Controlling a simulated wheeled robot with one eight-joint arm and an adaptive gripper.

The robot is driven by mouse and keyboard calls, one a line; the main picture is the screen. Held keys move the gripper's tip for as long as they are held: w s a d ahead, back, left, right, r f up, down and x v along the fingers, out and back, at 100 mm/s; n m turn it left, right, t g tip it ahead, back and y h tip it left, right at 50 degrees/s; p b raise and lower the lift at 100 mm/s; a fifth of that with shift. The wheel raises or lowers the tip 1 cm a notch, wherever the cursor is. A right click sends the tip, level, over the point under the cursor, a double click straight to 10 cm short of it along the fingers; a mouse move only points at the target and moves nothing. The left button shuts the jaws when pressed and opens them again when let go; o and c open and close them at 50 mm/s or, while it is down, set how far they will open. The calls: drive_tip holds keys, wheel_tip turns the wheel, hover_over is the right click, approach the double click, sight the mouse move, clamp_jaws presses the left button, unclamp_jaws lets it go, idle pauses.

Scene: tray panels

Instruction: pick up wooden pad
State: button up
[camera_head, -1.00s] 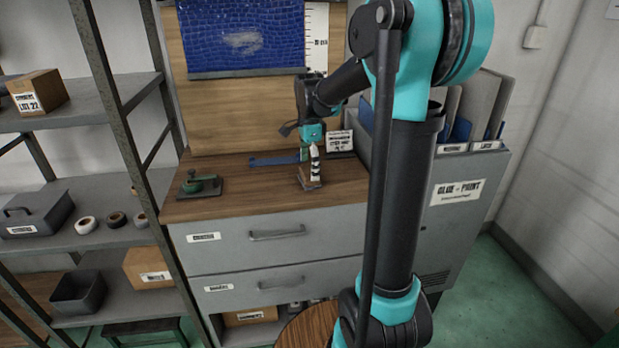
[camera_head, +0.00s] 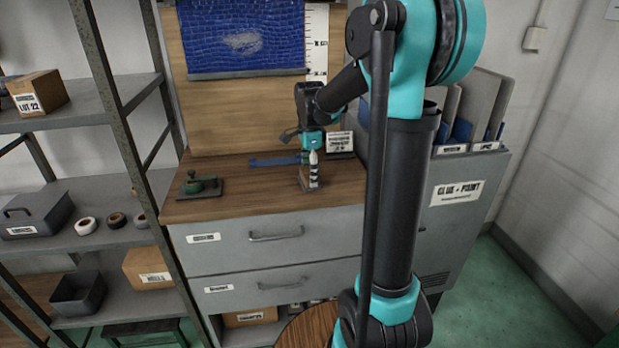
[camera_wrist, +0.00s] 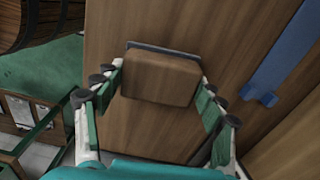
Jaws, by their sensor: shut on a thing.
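The wooden pad is a brown, rounded block (camera_wrist: 160,78) with a dark edge behind it in the wrist view. My gripper (camera_wrist: 160,84) is shut on it, with a green-lined finger at its left and right sides. In the head view my gripper (camera_head: 311,166) points down at the wooden worktop (camera_head: 240,203). The pad is mostly hidden there by the fingers. I cannot tell whether it touches the worktop.
A blue strip (camera_head: 272,161) lies behind my gripper. A green tool on a dark plate (camera_head: 200,187) stands to the left. A small white sign (camera_head: 340,142) stands to the right. The front middle of the worktop is clear.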

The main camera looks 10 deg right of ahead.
drive_tip(key=shift+r, duration=0.1)
wheel_tip(320, 180, up, 20)
idle(0.5)
